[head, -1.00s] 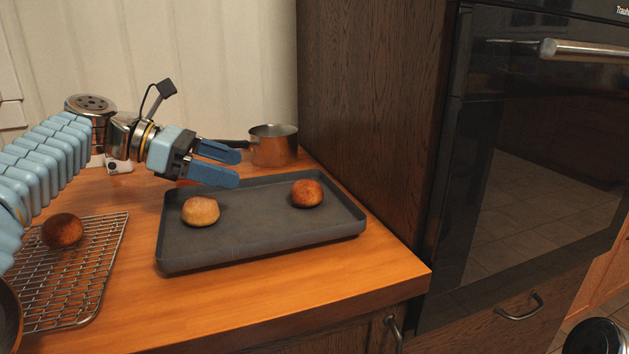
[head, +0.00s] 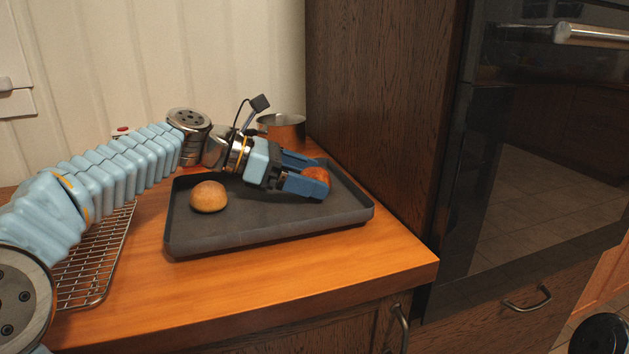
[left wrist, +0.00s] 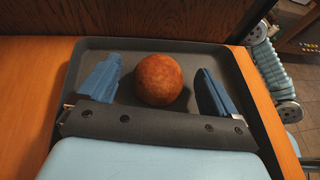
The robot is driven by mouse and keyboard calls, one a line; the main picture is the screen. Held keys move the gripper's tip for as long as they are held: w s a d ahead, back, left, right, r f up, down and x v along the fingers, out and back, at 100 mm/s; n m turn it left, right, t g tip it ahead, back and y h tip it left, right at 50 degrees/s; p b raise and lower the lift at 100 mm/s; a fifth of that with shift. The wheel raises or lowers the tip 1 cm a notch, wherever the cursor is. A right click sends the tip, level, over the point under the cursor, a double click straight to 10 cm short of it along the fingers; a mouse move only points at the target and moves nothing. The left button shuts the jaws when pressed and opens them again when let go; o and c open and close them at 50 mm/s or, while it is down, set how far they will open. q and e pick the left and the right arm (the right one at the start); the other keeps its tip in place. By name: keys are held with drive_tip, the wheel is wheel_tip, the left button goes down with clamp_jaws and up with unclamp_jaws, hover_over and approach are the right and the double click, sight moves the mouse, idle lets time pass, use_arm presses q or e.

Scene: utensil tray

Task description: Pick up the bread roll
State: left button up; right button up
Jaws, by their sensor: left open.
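A dark brown bread roll (head: 317,175) sits at the right end of the grey baking tray (head: 235,241). My left gripper (head: 308,177) is open around it, with one blue finger on each side. In the left wrist view the roll (left wrist: 159,79) lies between the two fingers (left wrist: 158,88), with a gap on both sides. A lighter bread roll (head: 209,197) sits at the left end of the tray. The near finger partly hides the dark roll in the head view. My right gripper is not in view.
A copper pot (head: 283,130) stands behind the tray, close to the dark wooden cabinet side (head: 380,110). A wire rack (head: 92,262) lies at the left, partly hidden by my left arm. The counter front is clear.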

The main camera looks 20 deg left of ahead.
use_arm(q)
drive_tip(key=c, duration=1.1)
drive_tip(key=shift+r, duration=0.1)
